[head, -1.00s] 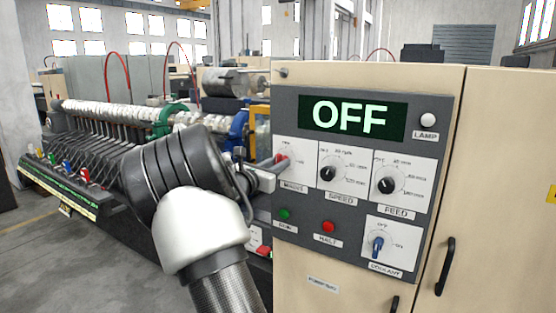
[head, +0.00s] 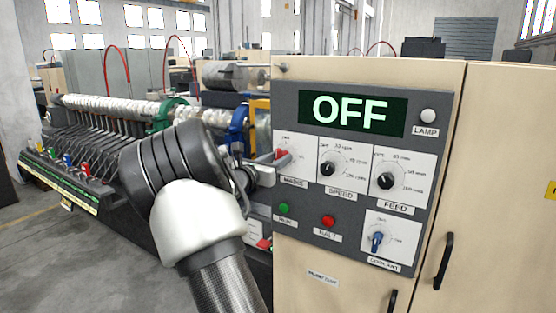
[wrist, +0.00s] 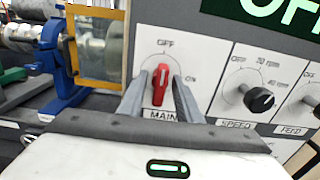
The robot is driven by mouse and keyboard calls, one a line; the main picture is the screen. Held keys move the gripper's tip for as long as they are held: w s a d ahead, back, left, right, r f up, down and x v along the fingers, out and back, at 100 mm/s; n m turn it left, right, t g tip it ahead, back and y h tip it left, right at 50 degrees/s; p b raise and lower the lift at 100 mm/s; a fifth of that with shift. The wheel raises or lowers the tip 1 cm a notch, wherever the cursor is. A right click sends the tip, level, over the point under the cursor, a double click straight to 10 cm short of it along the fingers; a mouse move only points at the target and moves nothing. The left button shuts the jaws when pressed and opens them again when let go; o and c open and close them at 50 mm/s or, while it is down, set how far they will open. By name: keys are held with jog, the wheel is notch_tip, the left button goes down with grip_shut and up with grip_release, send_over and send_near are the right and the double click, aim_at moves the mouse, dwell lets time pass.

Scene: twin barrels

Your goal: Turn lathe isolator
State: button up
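The lathe isolator is a red handle (wrist: 161,85) on a white plate marked MAIN, with OFF above and ON at right. It stands nearly upright, its top toward OFF. In the head view the red handle (head: 282,155) shows at the panel's left edge. My gripper (wrist: 158,84) has one finger on each side of the handle in the wrist view, with narrow gaps showing, so it looks open. How deep the fingers reach around it is hard to tell. In the head view my gripper (head: 272,174) is partly hidden by my wrist. The display (head: 350,113) reads OFF.
Right of the isolator are the black speed knob (head: 327,168) and feed knob (head: 386,181). Below are a green button (head: 284,208), a red button (head: 328,221) and a blue coolant knob (head: 377,241). The lathe (head: 110,125) stands to the left.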

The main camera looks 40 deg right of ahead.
jog(key=b+v, duration=0.1)
jog(key=v, duration=1.6)
jog(key=shift+a, duration=0.2)
jog(key=shift+s, duration=0.1)
jog(key=s+a+f+m+g+y+p, duration=0.25)
jog(key=s+m+g+y, duration=0.35)
jog(key=s+m, duration=0.85)
jog(key=s+a+m+t+y+p, duration=0.1)
jog(key=s+a+m+y, duration=0.3)
jog(key=a, duration=0.5)
jog(key=s+a+r+m+t+y, duration=0.1)
jog(key=s+a+m+t+y, duration=0.2)
jog(key=s+a+y, duration=0.3)
jog(key=s+a+m, duration=0.1)
jog(key=s+a, duration=0.2)
jog(key=a, duration=0.1)
jog(key=shift+s+a+t+y+p, duration=0.2)
jog(key=shift+s+t+y+p, duration=0.1)
jog(key=shift+p, duration=0.1)
jog(key=shift+w+r, duration=0.1)
